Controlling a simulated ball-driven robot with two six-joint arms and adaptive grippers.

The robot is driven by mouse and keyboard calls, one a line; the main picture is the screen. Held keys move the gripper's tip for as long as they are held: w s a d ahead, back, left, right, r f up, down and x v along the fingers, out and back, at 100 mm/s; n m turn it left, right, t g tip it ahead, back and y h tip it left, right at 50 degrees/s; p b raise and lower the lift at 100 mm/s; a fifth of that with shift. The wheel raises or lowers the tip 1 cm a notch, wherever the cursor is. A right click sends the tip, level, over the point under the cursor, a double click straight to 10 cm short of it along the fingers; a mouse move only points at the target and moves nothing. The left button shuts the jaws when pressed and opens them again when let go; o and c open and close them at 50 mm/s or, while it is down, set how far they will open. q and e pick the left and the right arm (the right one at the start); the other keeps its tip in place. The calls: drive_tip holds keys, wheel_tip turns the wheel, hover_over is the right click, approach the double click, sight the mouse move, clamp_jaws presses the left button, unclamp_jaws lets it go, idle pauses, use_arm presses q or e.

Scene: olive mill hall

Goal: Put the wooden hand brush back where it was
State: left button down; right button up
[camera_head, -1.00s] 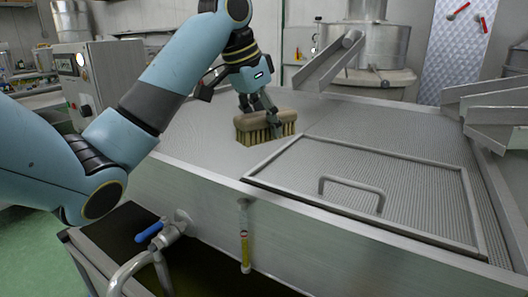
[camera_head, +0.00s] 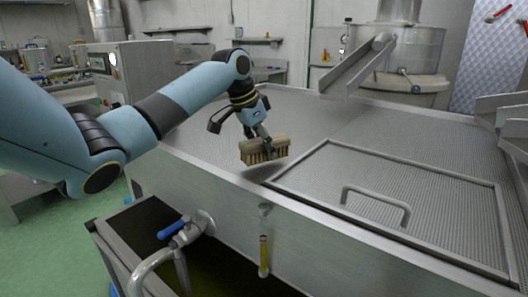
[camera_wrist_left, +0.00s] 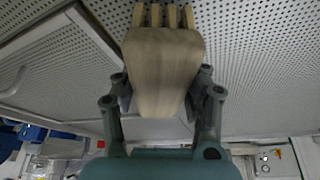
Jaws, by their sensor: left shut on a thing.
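The wooden hand brush (camera_head: 264,147) has a pale wooden back and brown bristles pointing down. My left gripper (camera_head: 262,138) is shut on it and holds it over the perforated metal top, near the front edge and left of the framed hatch. A small gap seems to lie under the bristles. In the left wrist view the brush's wooden back (camera_wrist_left: 163,70) sits between the two fingers (camera_wrist_left: 160,105), with bristle tufts showing at its far end. My right gripper is not in view.
The perforated top (camera_head: 330,112) is broad and mostly clear. A framed hatch (camera_head: 440,172) with a raised handle (camera_head: 376,205) lies to the right. A metal chute (camera_head: 358,62) stands behind. A blue-handled valve (camera_head: 173,229) and an open dark tank are below the front edge.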

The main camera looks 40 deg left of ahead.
use_arm(q)
drive_tip(key=shift+f, duration=1)
drive_tip(key=c, duration=0.6)
unclamp_jaws()
drive_tip(key=shift+c, duration=0.2)
drive_tip(key=v, duration=1.2)
drive_tip(key=shift+r+b, duration=0.1)
drive_tip(key=shift+b, duration=0.3)
drive_tip(key=shift+s, duration=0.1)
